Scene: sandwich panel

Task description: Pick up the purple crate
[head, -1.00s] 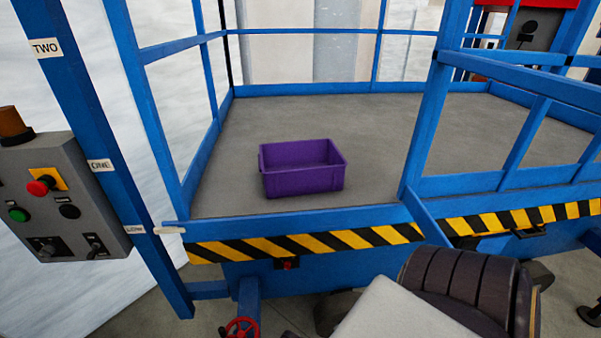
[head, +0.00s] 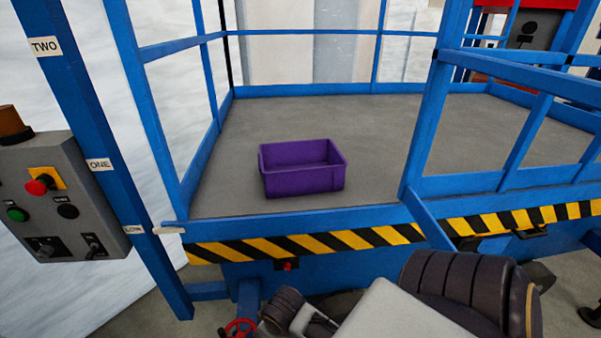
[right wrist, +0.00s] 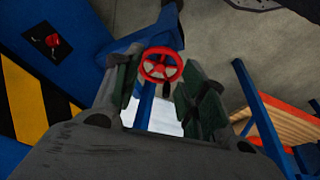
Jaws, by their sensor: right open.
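The purple crate (head: 303,168) stands upright and looks empty on the grey deck of the blue lift platform (head: 400,130) in the head view. It sits a little behind the platform's front edge. My right arm comes in at the bottom right of the head view, low and in front of the platform; its gripper fingers are not clear there. In the right wrist view my right gripper (right wrist: 162,95) is open and empty, with its two green-padded fingers apart. The crate is not in that view. My left gripper is not in view.
Blue railings (head: 433,120) surround the deck, with a gap in front of the crate. A striped yellow-black edge (head: 330,241) runs along the front. A grey control box (head: 60,200) hangs at left. A red handwheel (right wrist: 161,65) shows beyond my right fingers.

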